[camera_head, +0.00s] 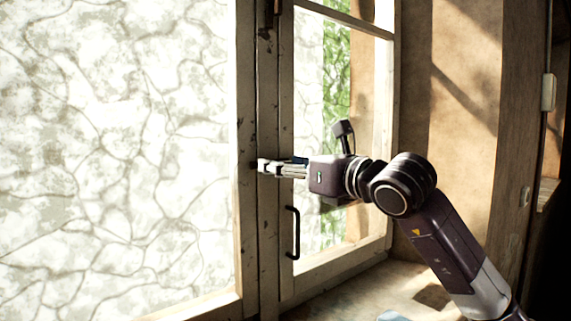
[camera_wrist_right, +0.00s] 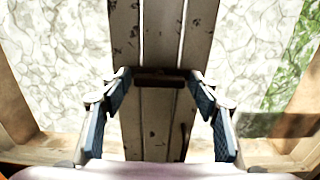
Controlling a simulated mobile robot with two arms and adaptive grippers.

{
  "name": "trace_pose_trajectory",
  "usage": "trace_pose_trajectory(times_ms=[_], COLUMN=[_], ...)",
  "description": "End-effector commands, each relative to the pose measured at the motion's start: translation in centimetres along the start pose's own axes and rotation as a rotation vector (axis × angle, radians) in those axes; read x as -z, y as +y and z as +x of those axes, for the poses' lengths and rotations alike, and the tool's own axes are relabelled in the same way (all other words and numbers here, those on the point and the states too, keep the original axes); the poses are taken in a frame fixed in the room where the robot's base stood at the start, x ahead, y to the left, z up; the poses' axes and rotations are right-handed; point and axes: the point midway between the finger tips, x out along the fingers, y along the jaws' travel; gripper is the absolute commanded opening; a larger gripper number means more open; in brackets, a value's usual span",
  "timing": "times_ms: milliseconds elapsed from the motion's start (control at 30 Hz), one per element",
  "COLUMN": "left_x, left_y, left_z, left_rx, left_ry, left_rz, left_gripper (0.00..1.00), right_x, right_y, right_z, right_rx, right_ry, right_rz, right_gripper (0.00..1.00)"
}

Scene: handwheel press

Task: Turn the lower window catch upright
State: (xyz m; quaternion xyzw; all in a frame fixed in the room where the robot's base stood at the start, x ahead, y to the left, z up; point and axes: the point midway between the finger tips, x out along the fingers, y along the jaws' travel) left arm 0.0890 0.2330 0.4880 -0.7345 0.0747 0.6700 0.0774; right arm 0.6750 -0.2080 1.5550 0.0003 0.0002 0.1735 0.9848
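The lower window catch (camera_wrist_right: 160,80) is a dark brown bar lying level across the worn wooden frame posts in the right wrist view. My right gripper (camera_head: 262,166) reaches in from the right against the window frame and hides this catch in the head view. In the wrist view the right gripper's fingers (camera_wrist_right: 159,76) are spread wide, one tip beside each end of the catch. The tips look close to its ends; I cannot tell whether they touch. My left gripper is not in view.
A black pull handle (camera_head: 296,233) is on the sash below my right gripper. A dark fitting (camera_head: 277,6) sits higher on the posts. The sill (camera_head: 345,296) runs below, and a brown wall (camera_head: 466,75) stands to the right.

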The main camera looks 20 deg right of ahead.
Motion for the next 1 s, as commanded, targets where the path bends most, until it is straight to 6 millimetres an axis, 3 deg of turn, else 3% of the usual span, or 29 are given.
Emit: trace_pose_trajectory(times_ms=[267,667,1000], left_x=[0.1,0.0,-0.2], left_y=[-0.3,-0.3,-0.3], left_z=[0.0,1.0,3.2], left_rx=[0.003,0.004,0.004], left_ry=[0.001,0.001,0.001], left_rz=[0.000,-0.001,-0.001], left_gripper=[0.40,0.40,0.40], right_x=[0.0,0.1,0.1], right_y=[0.0,0.1,0.2], right_z=[0.0,-0.1,-0.1], right_rx=[0.000,0.001,0.002], right_ry=[0.000,-0.003,-0.005], right_rz=[0.000,-0.090,-0.366], right_gripper=[0.25,0.25,0.25])
